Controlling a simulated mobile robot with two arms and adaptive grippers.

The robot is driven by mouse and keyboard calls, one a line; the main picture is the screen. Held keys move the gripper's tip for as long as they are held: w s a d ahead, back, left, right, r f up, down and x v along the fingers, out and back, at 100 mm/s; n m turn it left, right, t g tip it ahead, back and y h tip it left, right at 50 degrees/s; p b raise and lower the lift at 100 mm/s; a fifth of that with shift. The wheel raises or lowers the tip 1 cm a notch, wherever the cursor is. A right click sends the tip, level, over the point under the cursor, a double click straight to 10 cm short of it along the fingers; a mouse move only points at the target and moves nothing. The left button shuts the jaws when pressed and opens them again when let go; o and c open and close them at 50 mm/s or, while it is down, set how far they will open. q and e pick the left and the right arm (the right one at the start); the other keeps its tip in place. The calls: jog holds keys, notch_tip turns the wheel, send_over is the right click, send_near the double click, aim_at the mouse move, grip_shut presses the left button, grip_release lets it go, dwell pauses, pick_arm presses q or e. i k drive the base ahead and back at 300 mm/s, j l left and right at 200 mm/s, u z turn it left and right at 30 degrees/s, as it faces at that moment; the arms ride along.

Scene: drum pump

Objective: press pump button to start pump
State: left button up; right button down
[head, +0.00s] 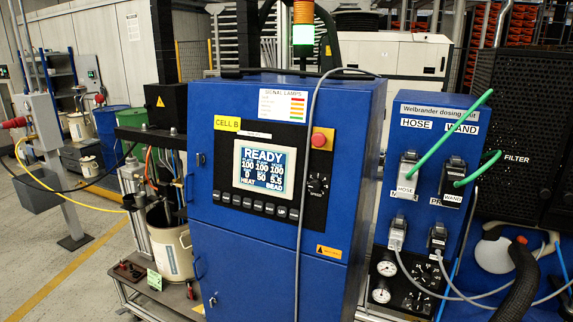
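A blue control cabinet (262,235) labelled CELL B stands in the middle of the head view. Its screen (265,168) reads READY. A row of several dark buttons (254,204) runs below the screen; one near the right end seems to read UP, and the other labels are too small to read. A red mushroom button (319,140) on a yellow plate sits right of the screen. A black knob (318,184) is below it. Neither gripper is in view.
A drum (171,250) stands under a pump frame on a low cart, left of the cabinet. A blue dosing unit (425,160) with green and grey cables stands on the right. A grey cable (301,215) hangs down the cabinet's front. Open floor (75,275) lies at left.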

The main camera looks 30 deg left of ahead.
aim_at(227, 197)
jog(key=u, duration=1.25)
